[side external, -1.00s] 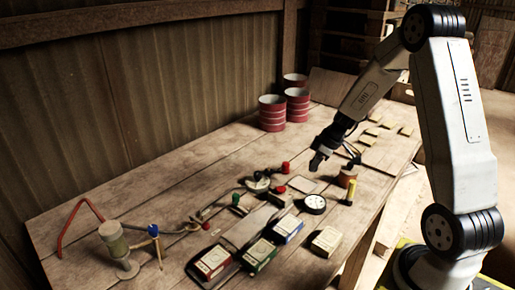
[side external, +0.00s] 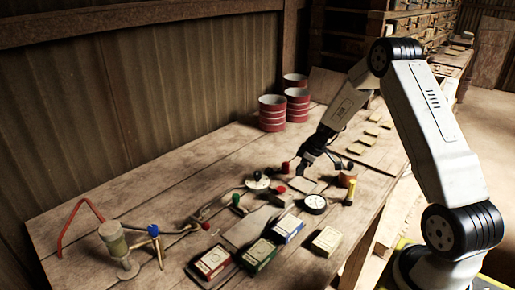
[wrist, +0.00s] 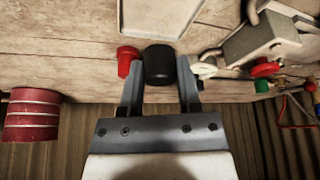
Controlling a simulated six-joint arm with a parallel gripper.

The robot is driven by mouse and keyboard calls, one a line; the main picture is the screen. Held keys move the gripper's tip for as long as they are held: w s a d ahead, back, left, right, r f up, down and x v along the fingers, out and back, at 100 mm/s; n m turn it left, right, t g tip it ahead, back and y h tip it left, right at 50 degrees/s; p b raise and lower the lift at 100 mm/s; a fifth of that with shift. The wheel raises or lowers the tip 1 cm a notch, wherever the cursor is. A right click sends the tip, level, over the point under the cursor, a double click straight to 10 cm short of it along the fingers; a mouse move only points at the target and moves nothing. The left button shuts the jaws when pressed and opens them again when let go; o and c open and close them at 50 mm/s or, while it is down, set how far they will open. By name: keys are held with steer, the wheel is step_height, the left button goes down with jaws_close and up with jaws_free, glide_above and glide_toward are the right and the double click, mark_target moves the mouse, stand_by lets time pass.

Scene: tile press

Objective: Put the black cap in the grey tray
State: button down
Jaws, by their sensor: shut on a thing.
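My gripper (wrist: 160,88) is shut on the black cap (wrist: 160,65), which sits between the two fingertips in the wrist view. In the side view my gripper (side external: 318,167) is low over the table, and the cap in it is too dark and small to make out. A shallow rectangular tray (wrist: 158,18), pale greyish with a dark rim, lies just beyond the cap in the wrist view.
A red cap (wrist: 127,61) is close beside the left finger. A grey metal fitting (wrist: 265,40) stands to the right. Red cans (side external: 272,113) stand at the back.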

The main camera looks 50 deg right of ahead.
mark_target(299, 182)
steer(key=shift+f, duration=0.1)
steer(key=shift+w+d+f, duration=0.1)
steer(key=shift+w+f, duration=0.05)
steer(key=shift+w, duration=0.05)
steer(key=shift+f, duration=1.55)
steer(key=shift+f, duration=0.1)
steer(key=shift+c, duration=1.5)
jaws_free()
steer(key=v, duration=1.2)
